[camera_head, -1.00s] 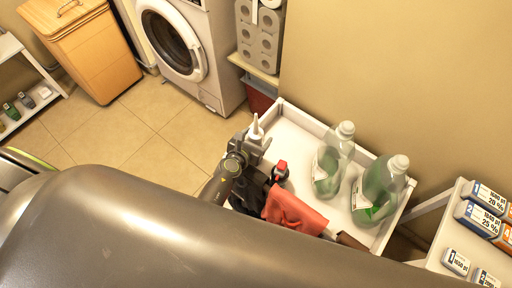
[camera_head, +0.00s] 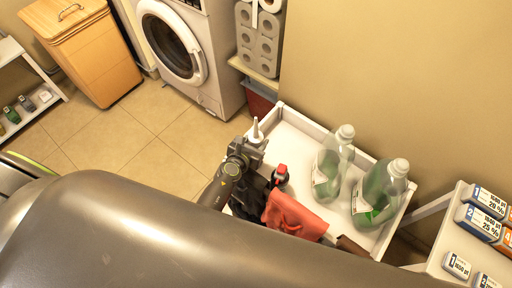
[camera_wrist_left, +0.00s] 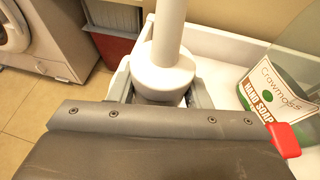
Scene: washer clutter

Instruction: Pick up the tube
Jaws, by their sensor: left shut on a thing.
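The tube is white with a thin pointed nozzle (camera_head: 256,131). It stands upright at the left end of the white tray (camera_head: 276,118). My left gripper (camera_head: 249,148) is shut on it. In the left wrist view the white tube (camera_wrist_left: 166,68) sits between the two fingers of the left gripper (camera_wrist_left: 160,97), with its narrow part pointing up. Its lower part is hidden behind the gripper body. My right gripper is not in view.
Close by stand a red-capped bottle (camera_head: 280,174) and a red cloth (camera_head: 292,215). Two clear green bottles (camera_head: 330,168) (camera_head: 378,192) stand further right in the tray. A shelf with boxes (camera_head: 452,235) is at the right. A washing machine (camera_head: 190,50) stands behind.

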